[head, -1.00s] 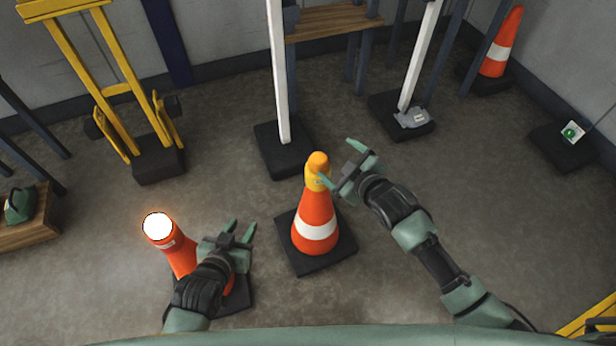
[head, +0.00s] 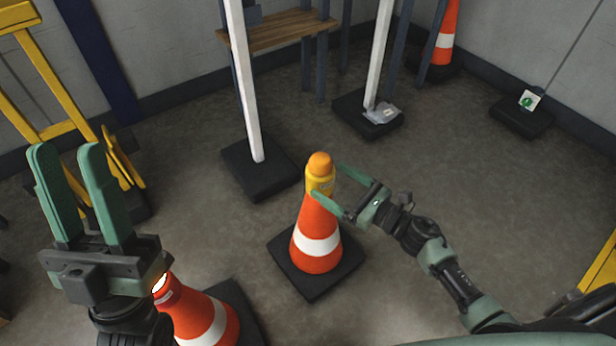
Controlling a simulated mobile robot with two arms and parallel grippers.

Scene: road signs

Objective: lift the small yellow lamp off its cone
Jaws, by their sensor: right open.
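The small yellow lamp (head: 320,180), with an orange dome, sits upright on an orange and white cone (head: 317,243) in the middle of the head view. My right gripper (head: 329,181) is open, its fingers pointing left at the lamp. One fingertip overlaps the lamp's lower front edge and the other is just to its right; I cannot tell whether they touch it. My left gripper (head: 66,150) is raised at the left, close to the camera, with its two fingers apart and nothing between them.
A second cone (head: 205,318) stands at lower left, partly behind my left gripper, with a bright glow at its top. Posts on black bases (head: 262,172) and a wooden shelf (head: 285,30) stand behind. A yellow frame (head: 50,85) is at left.

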